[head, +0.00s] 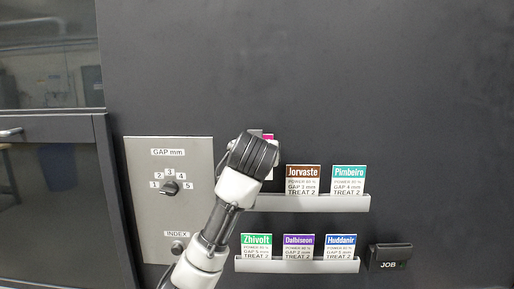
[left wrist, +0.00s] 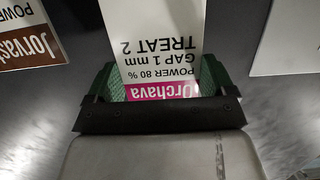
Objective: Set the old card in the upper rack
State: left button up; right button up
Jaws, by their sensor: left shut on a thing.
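The Orchava card (left wrist: 157,40), white with a magenta band and reading GAP 1 mm, TREAT 2, is held between the green-padded fingers of my left gripper (left wrist: 155,88). In the head view my left gripper (head: 260,150) is in front of the left end of the upper rack (head: 315,203) and hides most of the card; only a bit of magenta and white edge shows. The upper rack holds the brown Jorvaste card (head: 303,180) and the teal Pimbeiro card (head: 348,180). Whether the held card touches the rack is hidden. My right gripper is not in view.
The lower rack (head: 297,266) holds the Zhivolt (head: 256,246), Dalbiseon (head: 298,246) and Huddanir (head: 341,246) cards. A black JOB holder (head: 389,256) is right of it. A grey panel (head: 168,220) with GAP and INDEX knobs is at left. The wall above is clear.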

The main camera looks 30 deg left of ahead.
pick_arm(q)
jog(key=shift+s+d+f+b, duration=0.3)
jog(key=shift+s+d+f, duration=0.15)
jog(key=shift+s, duration=0.2)
jog(key=shift+s+d+f+b, duration=0.25)
jog(key=shift+s+d+f, duration=0.1)
jog(key=shift+s+f, duration=0.25)
jog(key=f+b, duration=0.1)
jog(key=w+a+f, duration=0.1)
jog(key=shift+f+b, duration=0.3)
jog(key=shift+b, duration=0.05)
jog(key=shift+d+f+b, duration=0.2)
jog(key=shift+f+b, duration=0.3)
jog(key=shift+f, duration=0.05)
jog(key=shift+d, duration=0.1)
jog(key=shift+f, duration=0.25)
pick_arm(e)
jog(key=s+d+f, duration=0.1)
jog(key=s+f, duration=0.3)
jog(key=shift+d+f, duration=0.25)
pick_arm(q)
jog(key=shift+f+b, duration=0.3)
jog(key=shift+b, duration=0.1)
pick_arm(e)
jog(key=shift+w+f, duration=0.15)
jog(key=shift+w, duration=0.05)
